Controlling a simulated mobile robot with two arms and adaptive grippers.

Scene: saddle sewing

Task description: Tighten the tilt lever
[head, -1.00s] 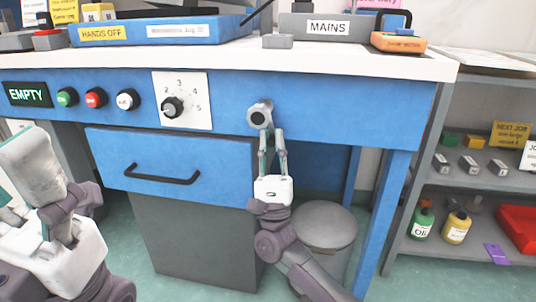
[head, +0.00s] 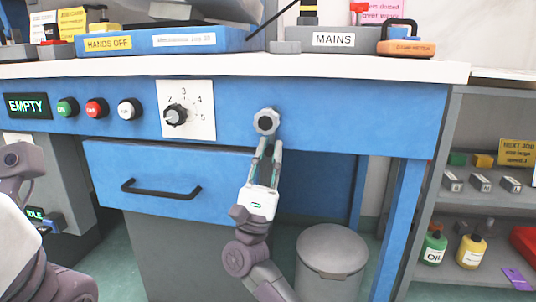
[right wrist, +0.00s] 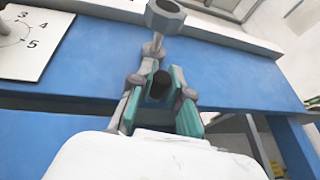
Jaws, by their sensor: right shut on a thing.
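The tilt lever is a grey metal lever with a faceted round hub (head: 266,121) on the blue front of the bench, to the right of the numbered dial. In the right wrist view its hub (right wrist: 165,14) is at the top, with a stem running down toward a dark knob (right wrist: 160,85) between the teal finger pads. My right gripper (head: 268,146) comes up from below and is shut on the lever, just under the hub. Its fingers hide part of the lever in the head view. My left arm is at the left edge; its gripper is not in view.
A drawer with a black handle (head: 161,189) is left of the gripper. A grey bin (head: 332,255) stands below right, near the blue bench leg (head: 398,230). Shelves (head: 480,195) with bottles and small blocks are at the right. The space under the hub is open.

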